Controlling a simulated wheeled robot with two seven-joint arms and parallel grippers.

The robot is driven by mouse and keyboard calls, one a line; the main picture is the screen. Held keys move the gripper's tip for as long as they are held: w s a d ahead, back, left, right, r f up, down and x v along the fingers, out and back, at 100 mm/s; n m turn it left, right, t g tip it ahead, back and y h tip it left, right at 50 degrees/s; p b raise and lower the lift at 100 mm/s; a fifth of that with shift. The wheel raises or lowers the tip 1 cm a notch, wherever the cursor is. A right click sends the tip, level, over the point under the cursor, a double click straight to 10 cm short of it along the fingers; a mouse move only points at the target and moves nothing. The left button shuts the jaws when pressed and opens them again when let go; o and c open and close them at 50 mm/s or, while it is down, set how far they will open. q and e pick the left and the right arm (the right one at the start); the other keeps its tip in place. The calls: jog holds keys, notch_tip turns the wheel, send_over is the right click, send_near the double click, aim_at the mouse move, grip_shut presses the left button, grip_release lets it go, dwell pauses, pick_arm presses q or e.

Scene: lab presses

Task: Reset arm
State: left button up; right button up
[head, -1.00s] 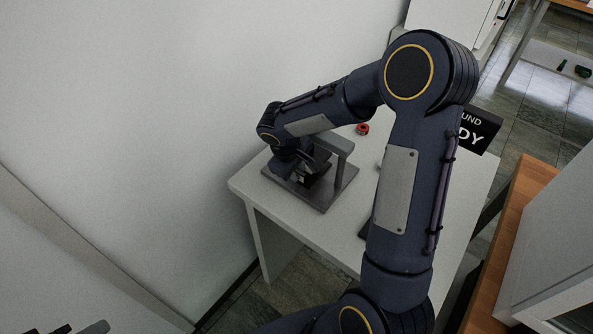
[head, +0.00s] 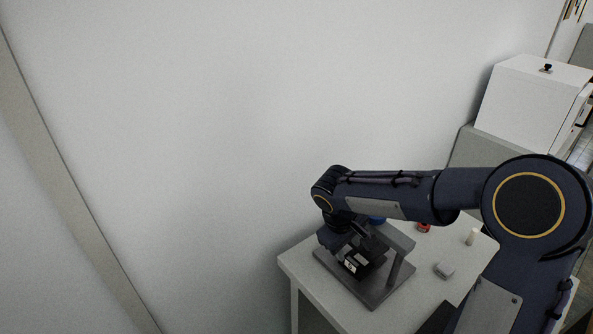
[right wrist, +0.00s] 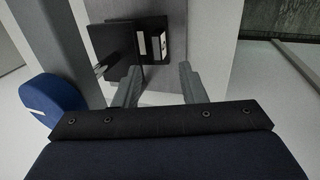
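The grey metal press (head: 392,290) stands on the white table, with a flat base, an upright post and a top arm. A black block with a white label (head: 356,264) sits low in it; the block also shows in the right wrist view (right wrist: 176,42). My right gripper (right wrist: 160,82) has its two fingers spread apart, with nothing seen between them. In the head view the gripper is at the press, largely hidden by my wrist. Whether it touches the press I cannot tell. My left gripper is not in view.
The white table (head: 318,284) stands against a bare wall. A blue object (right wrist: 52,98) lies beside the press. A white cabinet (head: 525,105) is at the back right.

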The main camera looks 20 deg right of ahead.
jog(key=s+a+r+m+t+y, duration=0.2)
jog(key=s+r+m+y, duration=0.1)
jog(key=s, duration=0.8)
jog(key=s+a+r+m+t+y, duration=0.2)
jog(key=s+a+r+m+y, duration=0.1)
jog(key=s, duration=0.7)
jog(key=shift+s+y, duration=0.35)
jog(key=shift+y, duration=0.15)
